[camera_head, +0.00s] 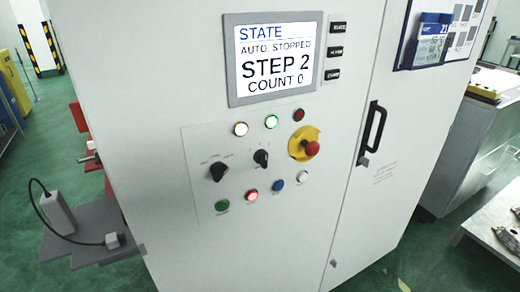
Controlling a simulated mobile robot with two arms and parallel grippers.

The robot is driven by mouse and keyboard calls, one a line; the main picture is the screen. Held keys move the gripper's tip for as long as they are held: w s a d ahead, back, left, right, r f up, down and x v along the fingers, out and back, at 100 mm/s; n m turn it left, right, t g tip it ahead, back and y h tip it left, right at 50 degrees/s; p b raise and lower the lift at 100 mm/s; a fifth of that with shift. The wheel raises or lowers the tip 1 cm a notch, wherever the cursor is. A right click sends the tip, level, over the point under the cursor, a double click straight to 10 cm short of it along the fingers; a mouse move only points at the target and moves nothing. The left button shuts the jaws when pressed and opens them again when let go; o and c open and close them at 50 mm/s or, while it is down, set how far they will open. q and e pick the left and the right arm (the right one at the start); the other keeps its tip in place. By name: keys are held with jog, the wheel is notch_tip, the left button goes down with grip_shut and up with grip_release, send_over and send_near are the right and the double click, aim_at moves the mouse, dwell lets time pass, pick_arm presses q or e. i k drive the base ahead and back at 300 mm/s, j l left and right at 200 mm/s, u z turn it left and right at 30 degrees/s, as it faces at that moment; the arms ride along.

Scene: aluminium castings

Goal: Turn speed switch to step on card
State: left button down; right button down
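A light grey control cabinet (330,190) fills the middle of the head view. Its panel has a large black rotary knob (217,171) at the left, with small labels above it that I cannot read. A smaller black selector (261,158) sits right of it; I cannot tell from the labels which is the speed switch. The screen (275,58) reads STATE, AUTO, STOPPED, STEP 2, COUNT 0. A blue-and-white card (430,42) marked 21 hangs on a dark board at the upper right; its smaller print is too small to read. Neither gripper is in view.
A yellow-backed red emergency stop (311,148) sits right of the selector. Lit white and green lamps are above; a red button (251,196) glows below. A black door handle (372,133) sticks out at right. A grey shelf (85,238) with a cabled box juts out lower left.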

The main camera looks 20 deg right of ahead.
aim_at(261, 157)
jog(key=k+l+z, duration=0.15)
jog(key=z, duration=0.2)
jog(key=k+l+z, duration=0.15)
jog(key=l+z, duration=0.2)
jog(key=k+l+z, duration=0.1)
jog(key=l+z, duration=0.25)
